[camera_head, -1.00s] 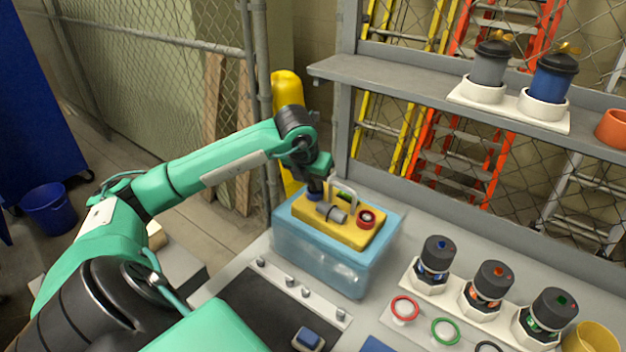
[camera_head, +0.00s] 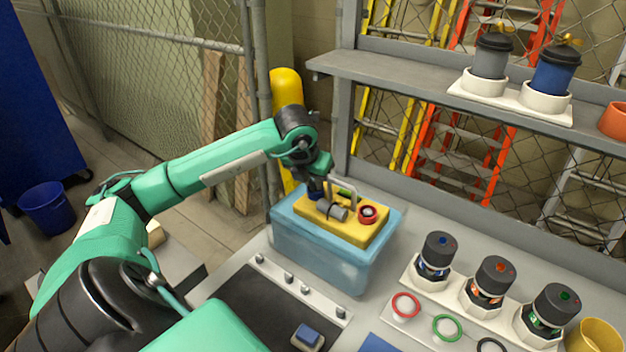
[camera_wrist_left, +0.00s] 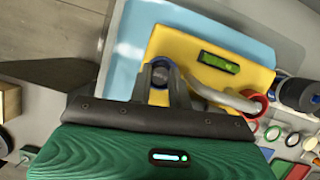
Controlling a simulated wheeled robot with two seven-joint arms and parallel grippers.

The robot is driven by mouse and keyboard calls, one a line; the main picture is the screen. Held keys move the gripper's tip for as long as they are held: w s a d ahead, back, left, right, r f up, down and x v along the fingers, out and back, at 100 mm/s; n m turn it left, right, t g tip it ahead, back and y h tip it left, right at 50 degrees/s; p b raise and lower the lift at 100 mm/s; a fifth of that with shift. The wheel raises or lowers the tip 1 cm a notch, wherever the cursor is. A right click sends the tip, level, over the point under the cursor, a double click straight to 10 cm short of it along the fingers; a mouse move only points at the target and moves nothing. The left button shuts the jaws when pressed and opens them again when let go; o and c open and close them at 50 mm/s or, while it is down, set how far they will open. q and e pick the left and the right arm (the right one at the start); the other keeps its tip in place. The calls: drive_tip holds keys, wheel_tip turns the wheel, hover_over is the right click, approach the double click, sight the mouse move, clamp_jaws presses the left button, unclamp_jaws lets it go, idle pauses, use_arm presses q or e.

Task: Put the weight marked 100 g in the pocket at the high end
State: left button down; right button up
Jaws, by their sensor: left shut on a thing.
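The yellow body (camera_head: 352,232) sits in the top of the clear blue tank (camera_head: 330,266). It carries a handle, a red-ringed round part (camera_head: 367,213) and a grey cylinder. My left gripper (camera_head: 316,196) points down at the body's left end. In the left wrist view its fingers (camera_wrist_left: 163,84) are shut on a small dark round piece (camera_wrist_left: 160,74), with blue around it, at the body's edge. I cannot read any mark on that piece, nor tell whether it is seated in a pocket. My right gripper is not in view.
A rail with several small metal knobs (camera_head: 289,278) lies in front of the tank. Several dark-capped units (camera_head: 436,256) and coloured rings (camera_head: 405,306) stand to the right. A shelf (camera_head: 420,78) with two canisters hangs behind. A yellow cup (camera_head: 594,338) is at the right.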

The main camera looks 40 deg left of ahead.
use_arm(q)
drive_tip(key=c, duration=1.2)
unclamp_jaws()
drive_tip(key=shift+r, duration=0.1)
drive_tip(key=b+v, duration=0.2)
drive_tip(key=v, duration=1.1)
drive_tip(key=shift+s+r, duration=0.2)
drive_tip(key=shift+r, duration=0.05)
drive_tip(key=shift+r, duration=0.1)
